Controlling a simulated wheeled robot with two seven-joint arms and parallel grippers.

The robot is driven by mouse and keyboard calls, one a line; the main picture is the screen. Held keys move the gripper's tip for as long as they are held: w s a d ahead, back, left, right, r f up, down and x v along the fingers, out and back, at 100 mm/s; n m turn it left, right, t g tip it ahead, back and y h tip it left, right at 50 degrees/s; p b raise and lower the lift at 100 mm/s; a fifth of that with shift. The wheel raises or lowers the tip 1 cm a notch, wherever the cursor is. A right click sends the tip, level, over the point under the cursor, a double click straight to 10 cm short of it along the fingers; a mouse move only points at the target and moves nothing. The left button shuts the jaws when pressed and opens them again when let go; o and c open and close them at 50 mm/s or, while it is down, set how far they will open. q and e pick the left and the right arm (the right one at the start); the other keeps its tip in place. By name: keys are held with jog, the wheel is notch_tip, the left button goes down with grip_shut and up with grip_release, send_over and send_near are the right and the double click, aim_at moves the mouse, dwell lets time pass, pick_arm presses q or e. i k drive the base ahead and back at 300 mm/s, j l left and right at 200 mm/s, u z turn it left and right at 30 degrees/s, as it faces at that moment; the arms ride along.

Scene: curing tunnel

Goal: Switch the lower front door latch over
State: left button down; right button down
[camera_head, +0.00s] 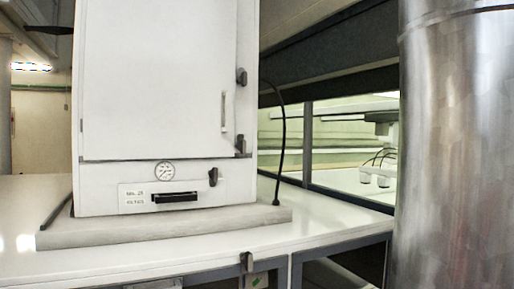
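A white cabinet (155,110) with a large front door stands on a pale slab on the table. Two dark latches sit at the door's right edge: an upper one (241,77) and a lower one (240,147) near the door's bottom right corner. The lower latch stands roughly upright, with a small foot at its base. Another dark lever (213,177) is on the panel below the door. The door looks shut. Neither of my grippers shows in the head view.
The lower panel has a round gauge (165,171) and a black handle (175,197). A black cable (283,150) hangs right of the cabinet. A wide metal column (455,150) fills the right side. The white tabletop (150,262) is clear in front.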

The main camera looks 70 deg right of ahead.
aim_at(241, 146)
jog(key=z, duration=2.1)
